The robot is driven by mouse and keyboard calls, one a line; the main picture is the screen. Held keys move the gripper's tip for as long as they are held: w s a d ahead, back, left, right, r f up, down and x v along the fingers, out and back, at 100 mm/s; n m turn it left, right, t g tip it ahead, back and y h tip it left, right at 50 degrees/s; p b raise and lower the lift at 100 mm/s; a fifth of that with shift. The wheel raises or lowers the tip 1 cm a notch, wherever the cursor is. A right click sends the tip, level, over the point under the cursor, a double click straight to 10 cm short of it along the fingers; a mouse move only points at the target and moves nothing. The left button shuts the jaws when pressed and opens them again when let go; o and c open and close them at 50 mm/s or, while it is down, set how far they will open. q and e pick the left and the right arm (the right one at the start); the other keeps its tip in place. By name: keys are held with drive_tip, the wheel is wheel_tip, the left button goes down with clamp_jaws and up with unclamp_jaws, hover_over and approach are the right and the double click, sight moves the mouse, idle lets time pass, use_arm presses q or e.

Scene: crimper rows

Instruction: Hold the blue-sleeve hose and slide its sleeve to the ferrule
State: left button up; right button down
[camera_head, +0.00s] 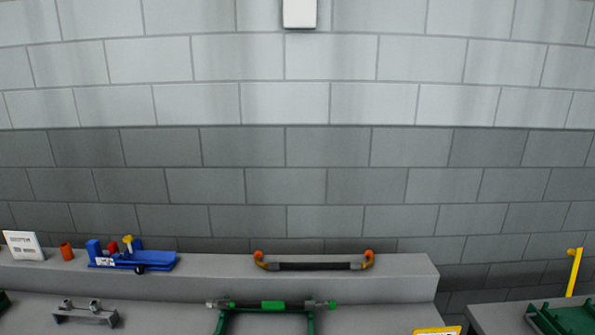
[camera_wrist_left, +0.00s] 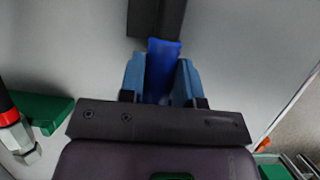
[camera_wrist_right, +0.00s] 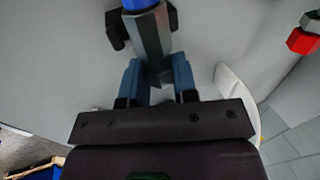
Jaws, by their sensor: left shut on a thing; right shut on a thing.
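In the left wrist view my left gripper (camera_wrist_left: 161,78) has its blue fingers shut on the blue sleeve (camera_wrist_left: 163,58). A dark length, which could be the hose (camera_wrist_left: 155,18), runs on beyond the sleeve at the top. In the right wrist view my right gripper (camera_wrist_right: 157,75) is shut on the grey end piece of the hose (camera_wrist_right: 150,42). The blue of the sleeve (camera_wrist_right: 140,4) shows at the top edge, beyond that grey piece. I cannot tell the ferrule apart from the rest of the end. Neither gripper shows in the head view.
In the head view a green-sleeved hose (camera_head: 272,305) lies on a green stand. A blue tool (camera_head: 130,258) and a dark handle with orange ends (camera_head: 313,266) sit on the grey ledge (camera_head: 215,272). A red-collared hose end (camera_wrist_left: 10,120) shows in the left wrist view.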

use_arm(q)
drive_tip(key=shift+a, duration=0.7)
use_arm(e)
drive_tip(key=shift+d, duration=0.1)
use_arm(q)
drive_tip(key=o, duration=1)
drive_tip(key=shift+c, duration=0.2)
drive_tip(key=shift+d, duration=0.1)
drive_tip(key=v, duration=1.2)
use_arm(e)
drive_tip(key=c, duration=0.8)
unclamp_jaws()
